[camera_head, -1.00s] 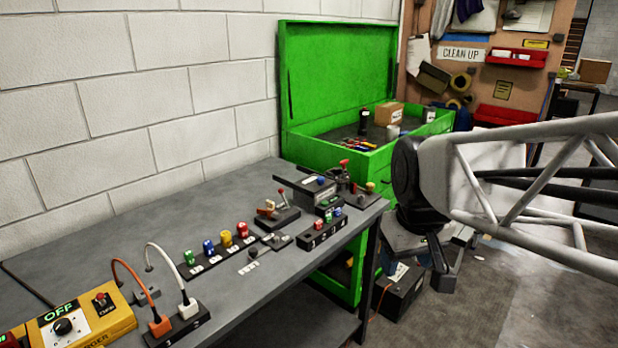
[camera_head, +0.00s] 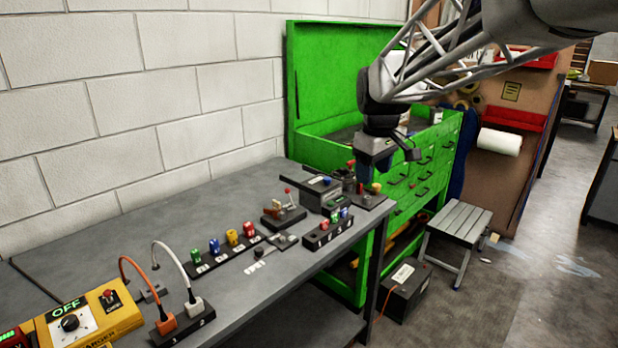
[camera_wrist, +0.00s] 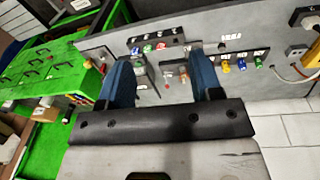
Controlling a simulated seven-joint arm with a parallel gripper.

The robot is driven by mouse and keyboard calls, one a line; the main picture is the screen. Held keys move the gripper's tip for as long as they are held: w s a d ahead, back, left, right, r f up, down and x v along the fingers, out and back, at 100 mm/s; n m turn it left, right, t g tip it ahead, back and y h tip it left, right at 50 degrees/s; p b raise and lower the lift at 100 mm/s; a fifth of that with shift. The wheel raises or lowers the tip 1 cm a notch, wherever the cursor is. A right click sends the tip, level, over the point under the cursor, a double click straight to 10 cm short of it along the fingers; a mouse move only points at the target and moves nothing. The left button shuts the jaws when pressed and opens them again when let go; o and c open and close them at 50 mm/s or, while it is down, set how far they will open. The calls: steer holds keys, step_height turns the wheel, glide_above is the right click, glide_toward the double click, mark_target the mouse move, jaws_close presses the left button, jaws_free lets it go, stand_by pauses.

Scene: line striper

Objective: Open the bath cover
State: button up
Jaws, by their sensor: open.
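The cover appears to lie flat. My gripper (camera_head: 383,165) hangs near the bench's far right corner, to the right of the box. In the wrist view my gripper (camera_wrist: 164,78) has two blue fingers spread apart with nothing held. Bench devices show beyond and between the fingers, partly hidden by them.
A device with a red-knobbed lever (camera_head: 287,205) stands left of the box. A block of coloured knobs (camera_head: 327,232) lies in front. Several coloured plugs (camera_head: 232,238) stand in a row. The green tool chest (camera_head: 345,60) rises behind.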

steer(key=w+a+f+n, duration=0.1)
steer(key=w+f+n, duration=0.1)
steer(key=w, duration=0.8)
steer(key=w+a+f+n, duration=0.1)
steer(key=w+a+n, duration=0.15)
steer(key=w, duration=0.85)
steer(key=n+g, duration=0.1)
steer(key=n, duration=0.4)
glide_above(327, 178)
steer(key=f, duration=0.9)
steer(key=shift+s+d+f, duration=0.15)
steer(key=shift+s+f, duration=0.1)
steer(key=shift+s, duration=0.1)
steer(key=shift+w+f+n, duration=0.25)
steer(key=shift+w+f, duration=0.05)
steer(key=shift+w, duration=0.1)
steer(key=shift+f, duration=0.2)
steer(key=shift+f, duration=3.75)
steer(key=shift+c, duration=0.2)
